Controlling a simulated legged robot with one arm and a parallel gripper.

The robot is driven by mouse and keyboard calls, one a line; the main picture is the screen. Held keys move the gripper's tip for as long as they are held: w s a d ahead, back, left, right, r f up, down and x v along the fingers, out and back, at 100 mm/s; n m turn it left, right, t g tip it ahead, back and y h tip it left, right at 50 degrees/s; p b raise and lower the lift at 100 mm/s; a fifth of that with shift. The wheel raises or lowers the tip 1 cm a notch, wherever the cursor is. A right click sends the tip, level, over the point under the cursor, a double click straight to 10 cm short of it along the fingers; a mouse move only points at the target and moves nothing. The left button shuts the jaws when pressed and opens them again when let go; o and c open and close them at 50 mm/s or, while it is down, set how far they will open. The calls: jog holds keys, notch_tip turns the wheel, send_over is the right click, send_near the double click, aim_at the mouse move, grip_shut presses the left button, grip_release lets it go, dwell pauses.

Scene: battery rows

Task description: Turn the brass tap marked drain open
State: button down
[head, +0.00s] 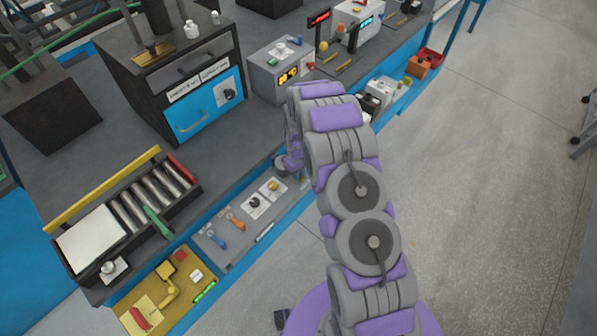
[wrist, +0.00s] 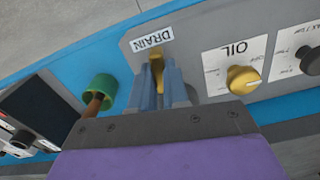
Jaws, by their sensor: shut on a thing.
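The brass tap (wrist: 157,62) is in the wrist view, just below an upside-down DRAIN label (wrist: 152,40) on a grey panel. My gripper (wrist: 159,82) is shut on the tap, with a blue-grey finger on each side of it. The fingers hide most of the tap, so its exact angle cannot be told. In the head view my gripper (head: 291,163) is at the far end of the grey panel, partly behind my arm, and the tap is hidden there.
A yellow OIL knob (wrist: 243,80) and a black knob (wrist: 311,60) sit to the right in the wrist view. A green-capped copper-coloured piece (wrist: 98,92) stands close at left. In the head view, blue (head: 218,240) and orange (head: 237,223) handles share the panel. Open floor lies right.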

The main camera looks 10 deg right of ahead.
jog(key=shift+s+n, duration=0.1)
jog(key=shift+n, duration=0.7)
jog(key=c, duration=1.1)
grip_release()
notch_tip(320, 180, up, 17)
jog(key=shift+r+p, duration=0.15)
jog(key=shift+p, duration=0.65)
